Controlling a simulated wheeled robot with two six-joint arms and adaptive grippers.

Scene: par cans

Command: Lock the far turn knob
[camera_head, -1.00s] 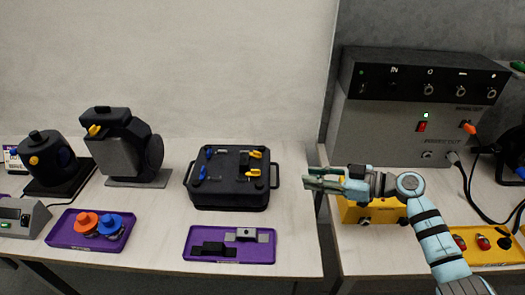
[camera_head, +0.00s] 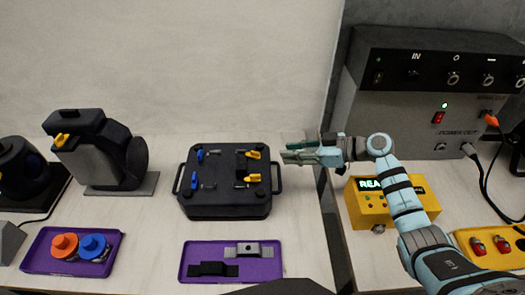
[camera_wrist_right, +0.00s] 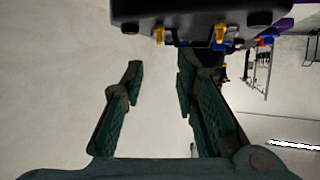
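A black case (camera_head: 225,205) stands on the left table with turn knobs on its lid. On its right side are a far yellow knob (camera_head: 253,154) and a near yellow knob (camera_head: 253,178). On its left side are a far blue knob (camera_head: 200,155) and a near blue knob (camera_head: 195,181). My right gripper (camera_head: 288,154) is open and empty just right of the case, apart from the knobs. In the right wrist view its fingers (camera_wrist_right: 160,65) are spread, with the case (camera_wrist_right: 200,12) and two yellow knobs beyond the tips. My left gripper is not in view.
A purple tray (camera_head: 188,262) with black and grey parts lies in front of the case. Another purple tray (camera_head: 45,266) holds orange and blue knobs. A black lamp (camera_head: 130,150) stands left. A yellow box (camera_head: 430,200) and a control unit (camera_head: 400,110) are right.

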